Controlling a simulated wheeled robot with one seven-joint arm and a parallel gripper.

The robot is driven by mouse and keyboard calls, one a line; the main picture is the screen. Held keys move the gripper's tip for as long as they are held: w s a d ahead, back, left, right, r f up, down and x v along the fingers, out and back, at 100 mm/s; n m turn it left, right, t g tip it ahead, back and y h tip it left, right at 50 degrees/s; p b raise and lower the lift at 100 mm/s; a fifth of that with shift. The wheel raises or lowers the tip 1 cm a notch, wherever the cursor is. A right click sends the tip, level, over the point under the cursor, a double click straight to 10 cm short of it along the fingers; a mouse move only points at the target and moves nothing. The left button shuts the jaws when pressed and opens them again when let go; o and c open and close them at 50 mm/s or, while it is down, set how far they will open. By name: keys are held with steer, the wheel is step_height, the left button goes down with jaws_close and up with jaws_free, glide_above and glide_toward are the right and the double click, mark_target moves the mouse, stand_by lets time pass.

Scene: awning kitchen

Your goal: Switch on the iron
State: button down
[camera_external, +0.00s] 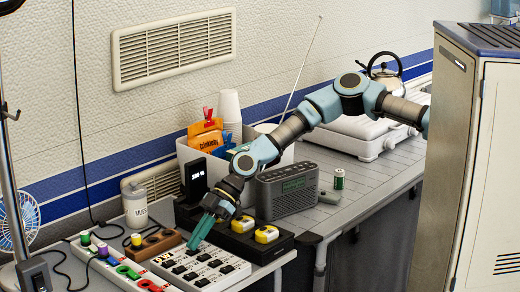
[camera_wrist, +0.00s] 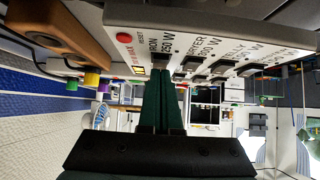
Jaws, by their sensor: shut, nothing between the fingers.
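A white switch panel (camera_external: 222,273) with several black rocker switches lies at the front of the counter in the external view. In the wrist view the panel (camera_wrist: 225,30) shows a label reading roughly "IRON 1250 W" (camera_wrist: 161,44), a red button (camera_wrist: 124,37) and a small yellow lit patch (camera_wrist: 139,70). My gripper (camera_external: 193,246) is shut, its green fingers pointing down at the panel's far-left part. In the wrist view the fingertips (camera_wrist: 162,74) are right at the iron label's switch and hide it; I cannot tell whether they touch it. I cannot make out an iron.
A strip with coloured plugs (camera_external: 110,262) and a brown wooden block (camera_external: 152,243) lie left of the panel. A black case with yellow items (camera_external: 266,234) and a grey radio (camera_external: 288,191) stand behind and right. A white canister (camera_external: 135,207) stands near the wall.

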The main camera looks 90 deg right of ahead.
mark_target(190, 251)
steer(key=shift+w+a+f+b, duration=0.1)
steer(key=shift+a+f+b, duration=0.05)
steer(key=shift+f+b, duration=0.15)
steer(key=shift+r, duration=0.1)
steer(key=shift+w+a+r+b, duration=0.25)
steer(key=shift+w+a+b, duration=0.1)
steer(key=shift+w+a, duration=0.1)
steer(key=shift+r, duration=0.1)
steer(key=shift+r, duration=0.15)
steer(key=r, duration=0.2)
steer(key=r+p, duration=0.1)
steer(key=r, duration=0.1)
steer(key=shift+w+a, duration=0.2)
steer(key=shift+w, duration=0.05)
steer(key=a+r+b+v, duration=0.1)
steer(key=b+v, duration=0.2)
steer(key=v, duration=0.6)
steer(key=shift+w+d+r+b, duration=0.2)
steer(key=shift+d+r+b, duration=0.05)
steer(key=shift+r+b, duration=0.15)
